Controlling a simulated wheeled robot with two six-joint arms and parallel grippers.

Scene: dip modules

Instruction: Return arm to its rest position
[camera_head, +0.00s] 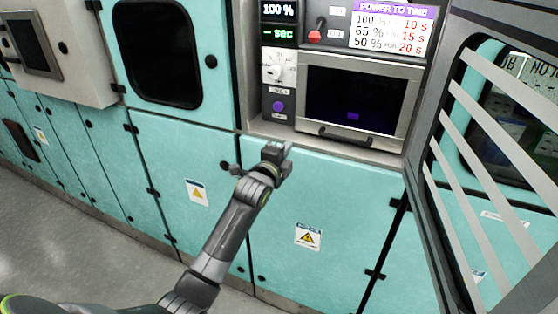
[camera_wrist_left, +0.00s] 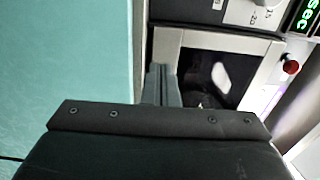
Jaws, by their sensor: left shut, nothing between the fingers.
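My left arm (camera_head: 222,236) reaches up from the bottom of the head view. Its gripper (camera_head: 287,152) is shut and empty, in front of the teal cabinets, just below and left of the machine's framed dark window (camera_head: 350,98). In the left wrist view the shut fingers (camera_wrist_left: 161,85) show beyond my dark wrist housing, with the framed window (camera_wrist_left: 207,75) behind them. I cannot tell from these views whether the fingertips touch the panel. My right gripper is not in view.
A control panel with a red switch (camera_head: 314,36), a dial (camera_head: 273,70) and a purple button (camera_head: 279,106) surrounds the window. A power-to-time chart (camera_head: 392,28) is above. An open slatted grey door (camera_head: 430,215) stands at the right. Clear floor (camera_head: 75,245) lies at the lower left.

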